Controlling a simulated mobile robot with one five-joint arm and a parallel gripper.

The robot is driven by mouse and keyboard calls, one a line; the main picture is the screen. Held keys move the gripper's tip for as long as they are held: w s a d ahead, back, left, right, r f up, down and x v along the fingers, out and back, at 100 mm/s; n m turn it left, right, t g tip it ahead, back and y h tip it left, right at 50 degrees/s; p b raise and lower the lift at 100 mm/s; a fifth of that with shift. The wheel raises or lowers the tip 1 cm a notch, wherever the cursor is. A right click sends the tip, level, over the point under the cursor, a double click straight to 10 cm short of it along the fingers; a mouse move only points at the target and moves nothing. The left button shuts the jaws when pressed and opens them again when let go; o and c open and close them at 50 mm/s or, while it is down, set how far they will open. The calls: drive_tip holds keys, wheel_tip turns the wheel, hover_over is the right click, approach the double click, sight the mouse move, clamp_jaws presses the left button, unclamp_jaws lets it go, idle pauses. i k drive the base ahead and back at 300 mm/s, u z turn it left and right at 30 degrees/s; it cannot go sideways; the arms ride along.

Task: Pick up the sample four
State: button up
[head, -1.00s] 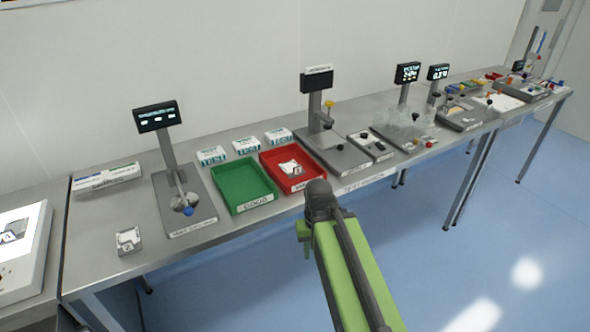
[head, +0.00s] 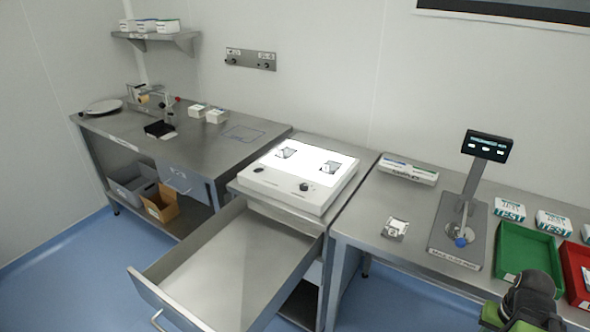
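Two small samples lie on the lit top of a white light box (head: 290,194): a left sample (head: 287,153) and a right sample (head: 329,167). A third small sample (head: 395,229) lies on the steel table to the right, in front of a white box. Their numbers are too small to read for certain now, so I cannot tell which is sample four. The dark end of my arm (head: 530,297) shows at the bottom right, in front of the green and red trays and far from the light box. Its fingers cannot be made out.
A large empty drawer (head: 225,262) stands pulled out below the light box. A stand with a display (head: 487,146), a green tray (head: 528,250) and a red tray (head: 573,262) are at right. A steel bench (head: 215,150) stands at left.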

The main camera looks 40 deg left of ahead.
sight(331, 163)
drive_tip(key=u, duration=1.4)
drive_tip(key=i, duration=0.6)
drive_tip(key=z, duration=0.1)
drive_tip(key=k, duration=0.6)
drive_tip(key=z, duration=0.1)
